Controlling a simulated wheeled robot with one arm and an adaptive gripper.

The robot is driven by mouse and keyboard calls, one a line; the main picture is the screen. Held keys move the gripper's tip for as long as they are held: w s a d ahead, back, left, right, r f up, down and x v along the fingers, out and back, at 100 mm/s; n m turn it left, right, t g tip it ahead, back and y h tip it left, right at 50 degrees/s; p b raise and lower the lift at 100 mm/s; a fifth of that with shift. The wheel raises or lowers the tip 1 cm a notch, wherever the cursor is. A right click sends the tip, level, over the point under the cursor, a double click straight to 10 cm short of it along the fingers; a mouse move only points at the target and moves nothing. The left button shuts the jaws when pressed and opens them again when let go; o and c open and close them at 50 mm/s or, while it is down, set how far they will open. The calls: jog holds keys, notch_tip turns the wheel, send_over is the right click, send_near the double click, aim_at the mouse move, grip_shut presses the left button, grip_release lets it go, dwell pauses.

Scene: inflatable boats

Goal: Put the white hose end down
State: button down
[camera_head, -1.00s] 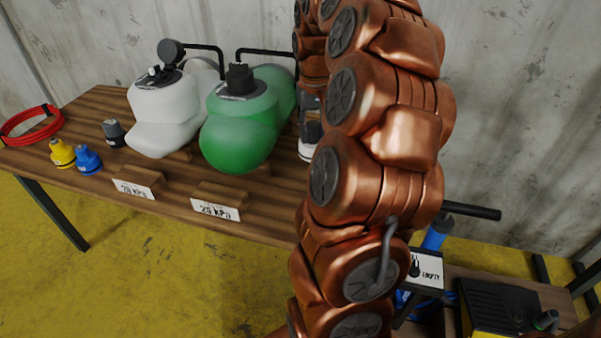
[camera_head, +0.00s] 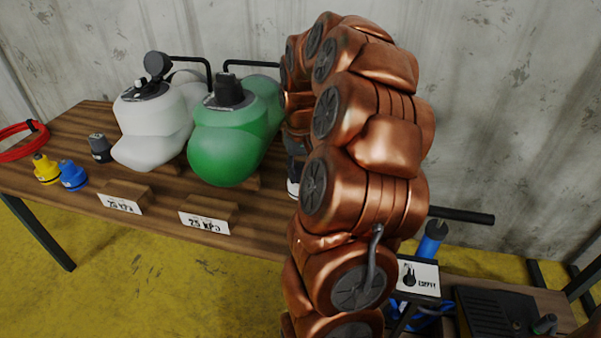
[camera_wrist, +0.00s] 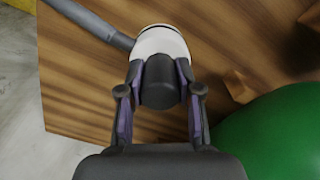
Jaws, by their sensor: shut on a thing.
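The white hose end (camera_wrist: 163,42) shows in the wrist view as a white collar with a dark grey cylindrical part, and a grey hose (camera_wrist: 92,20) runs from it to the upper left. My gripper (camera_wrist: 160,76) is shut on the dark part, one finger on each side. Below them is the wooden table (camera_wrist: 85,85); I cannot tell whether the hose end touches it. In the head view my arm hides most of the gripper; a small white piece, likely the hose end (camera_head: 293,188), shows at the arm's left edge, right of the green boat (camera_head: 225,150).
A white boat-shaped inflatable (camera_head: 150,128) stands left of the green one, with label blocks (camera_head: 122,204) in front. Yellow (camera_head: 46,170), blue (camera_head: 72,176) and grey (camera_head: 100,148) fittings and a red hose coil (camera_head: 20,150) lie at the left. An "EMPTY" sign (camera_head: 420,277) stands at right.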

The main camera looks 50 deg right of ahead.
jog(key=shift+f, duration=0.1)
jog(key=c, duration=0.8)
grip_release()
notch_tip(320, 180, up, 12)
jog(key=shift+r+p, duration=0.1)
jog(key=shift+p, duration=1.05)
jog(key=s+a+f+n+g, duration=0.1)
jog(key=s+a+n, duration=0.1)
jog(key=a, duration=0.8)
jog(key=s+a+f+n, duration=0.2)
jog(key=a, duration=0.9)
jog(key=s+a+f, duration=0.2)
jog(key=s+a, duration=0.1)
jog(key=s, duration=0.2)
jog(key=s+a+f+n+g, duration=0.1)
jog(key=s+a, duration=0.3)
jog(key=s, duration=0.1)
jog(key=s+a+f+n+g, duration=0.1)
jog(key=s+a+f, duration=0.1)
jog(key=s+a, duration=0.2)
jog(key=shift+s+a+f, duration=0.1)
jog(key=shift+s+f, duration=0.1)
jog(key=shift+s, duration=0.25)
jog(key=shift+s+a+f, duration=0.1)
jog(key=shift+s+f, duration=0.05)
jog(key=shift+s, duration=0.25)
